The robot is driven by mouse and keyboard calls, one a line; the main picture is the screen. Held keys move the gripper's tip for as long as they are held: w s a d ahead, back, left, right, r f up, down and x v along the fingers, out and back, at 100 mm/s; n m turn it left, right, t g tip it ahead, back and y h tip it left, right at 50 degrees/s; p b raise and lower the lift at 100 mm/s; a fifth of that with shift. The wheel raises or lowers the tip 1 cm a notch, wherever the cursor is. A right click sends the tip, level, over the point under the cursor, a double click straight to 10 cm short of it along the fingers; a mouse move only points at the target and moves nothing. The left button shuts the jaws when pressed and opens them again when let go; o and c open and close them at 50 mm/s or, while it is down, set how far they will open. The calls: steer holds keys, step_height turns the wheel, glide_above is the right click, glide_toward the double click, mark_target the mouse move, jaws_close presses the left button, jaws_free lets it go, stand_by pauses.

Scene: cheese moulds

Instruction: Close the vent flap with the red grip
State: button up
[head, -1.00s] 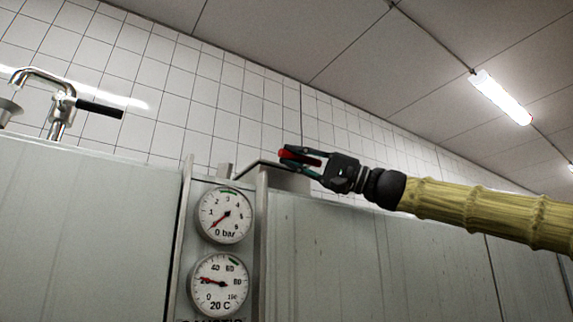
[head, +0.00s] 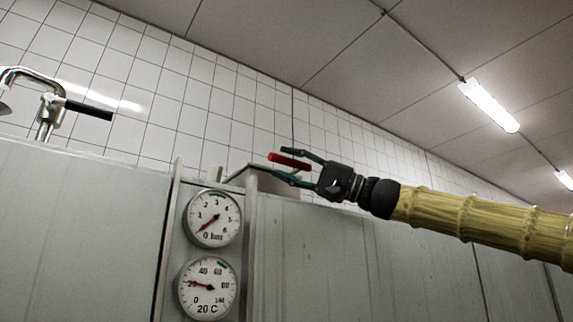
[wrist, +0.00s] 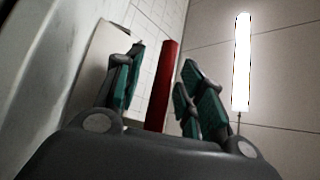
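The red grip (head: 289,161) is a short red bar at the end of a thin metal arm, above the top edge of the grey metal cabinet. A grey flap-like plate (head: 273,181) lies below it, seen nearly edge-on, so its angle is hard to tell. My gripper (head: 283,161) is open, with one finger above and one below the red grip. In the wrist view the red grip (wrist: 162,85) stands between the spread fingers, with visible gaps on both sides. A pale panel (wrist: 97,62) shows behind the left finger; I cannot tell whether it is the flap.
Two round gauges, a pressure gauge (head: 213,218) and a temperature gauge (head: 208,287), sit on the cabinet front (head: 335,260) below. A steel tap with a black handle (head: 88,109) stands at the left. Ceiling lamps hang at the right; the air above the cabinet is clear.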

steer(key=w+v, duration=0.1)
steer(key=v, duration=1)
steer(key=shift+s, duration=0.25)
steer(key=shift+d+f, duration=0.1)
steer(key=shift+f, duration=0.05)
